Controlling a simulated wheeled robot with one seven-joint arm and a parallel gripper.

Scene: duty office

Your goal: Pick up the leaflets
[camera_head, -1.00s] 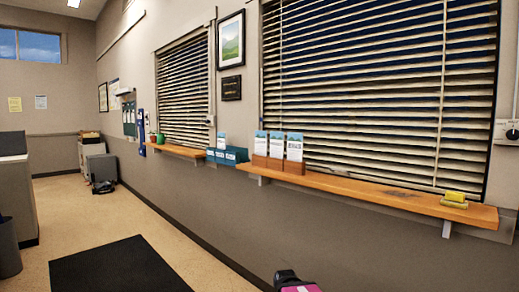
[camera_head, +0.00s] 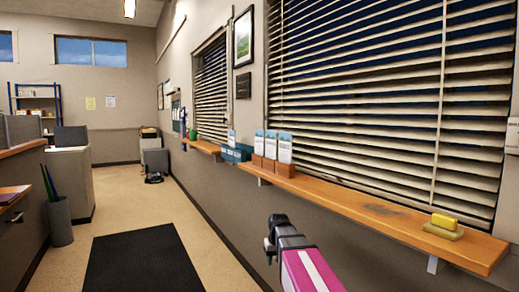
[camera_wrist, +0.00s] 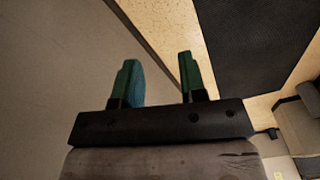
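Leaflets (camera_head: 285,150) with blue and white fronts stand upright in a row of brown holders (camera_head: 279,168) on the wooden wall shelf. Another leaflet (camera_head: 231,138) stands farther back, by a teal holder (camera_head: 236,153). My gripper (camera_head: 269,246) is in front of the grey wall, below and on the near side of the leaflets, well apart from them. In the wrist view my gripper (camera_wrist: 160,72) has its two green fingers spread, with nothing between them. No leaflets show in the wrist view.
The wooden shelf (camera_head: 345,201) juts from the wall beneath the blinds. A yellow block on a pad (camera_head: 443,226) sits at its near end. A black mat (camera_head: 143,262) lies on the open floor. A bin (camera_head: 60,222) with long items and a counter stand left.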

